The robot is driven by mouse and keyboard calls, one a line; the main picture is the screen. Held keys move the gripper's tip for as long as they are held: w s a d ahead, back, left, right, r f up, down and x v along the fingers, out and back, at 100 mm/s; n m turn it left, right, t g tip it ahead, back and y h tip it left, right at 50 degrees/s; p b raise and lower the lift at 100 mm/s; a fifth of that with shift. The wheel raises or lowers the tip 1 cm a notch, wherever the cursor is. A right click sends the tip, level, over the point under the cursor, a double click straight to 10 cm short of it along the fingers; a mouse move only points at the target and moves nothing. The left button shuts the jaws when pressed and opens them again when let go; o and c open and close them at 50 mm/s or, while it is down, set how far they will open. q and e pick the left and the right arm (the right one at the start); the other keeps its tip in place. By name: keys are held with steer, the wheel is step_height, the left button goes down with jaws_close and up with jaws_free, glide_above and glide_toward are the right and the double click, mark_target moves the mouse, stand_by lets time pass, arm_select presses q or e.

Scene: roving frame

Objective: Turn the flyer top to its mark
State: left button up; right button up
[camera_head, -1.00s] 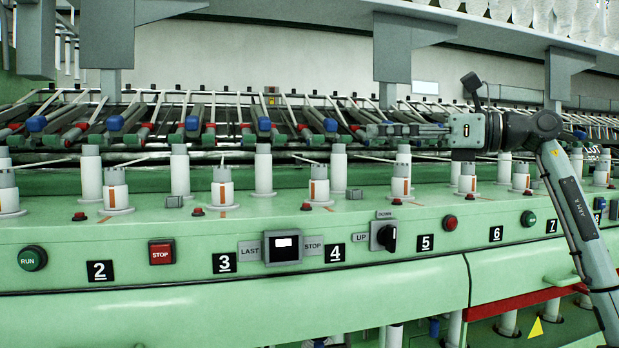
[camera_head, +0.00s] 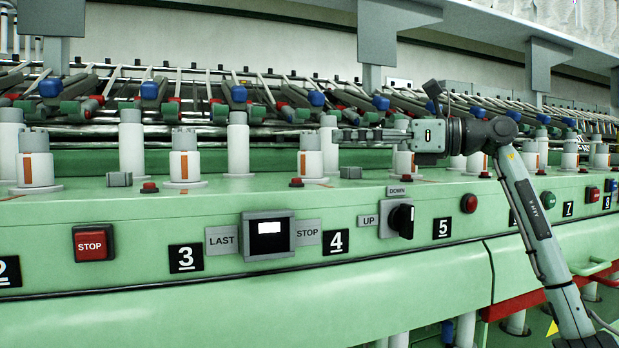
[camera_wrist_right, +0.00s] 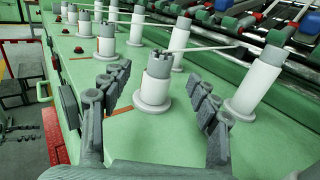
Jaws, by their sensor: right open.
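A row of white flyer tops with grey notched caps stands along the green deck. In the head view the nearest flyer top (camera_head: 312,163) carries an orange stripe on its front. My right gripper (camera_head: 340,136) points left, its fingers just right of this flyer top near cap height. In the right wrist view my right gripper (camera_wrist_right: 158,105) is open and empty. A flyer top (camera_wrist_right: 156,88) stands upright ahead, between the fingers in the picture, apparently untouched. My left gripper is not in view.
Taller white posts (camera_wrist_right: 258,88) stand behind the front row, close to the fingers. Thin rods cross above the deck. Red buttons (camera_head: 296,182), a display box (camera_head: 268,237) and a black selector knob (camera_head: 401,221) line the front. Grey uprights hang overhead.

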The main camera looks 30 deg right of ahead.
mark_target(322, 153)
step_height(322, 153, down, 3)
steer(key=shift+r+b, duration=0.1)
steer(key=shift+b, duration=0.7)
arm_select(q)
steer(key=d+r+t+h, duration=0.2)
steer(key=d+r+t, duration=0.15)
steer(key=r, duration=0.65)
arm_select(e)
steer(key=shift+w+a, duration=0.1)
steer(key=shift+w, duration=0.1)
steer(key=shift+w+a+r, duration=0.1)
steer(key=shift+w+a, duration=0.1)
steer(key=shift+w, duration=0.15)
steer(key=p+x, duration=0.1)
steer(key=x, duration=0.4)
steer(key=shift+w+a+p, duration=0.3)
steer(key=shift+p, duration=0.05)
steer(key=shift+w+a, duration=0.25)
steer(key=shift+w, duration=0.15)
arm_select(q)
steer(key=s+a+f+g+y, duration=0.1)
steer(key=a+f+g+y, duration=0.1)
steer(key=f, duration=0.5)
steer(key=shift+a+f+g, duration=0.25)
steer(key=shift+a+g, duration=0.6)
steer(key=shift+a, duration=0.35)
arm_select(e)
jaws_close()
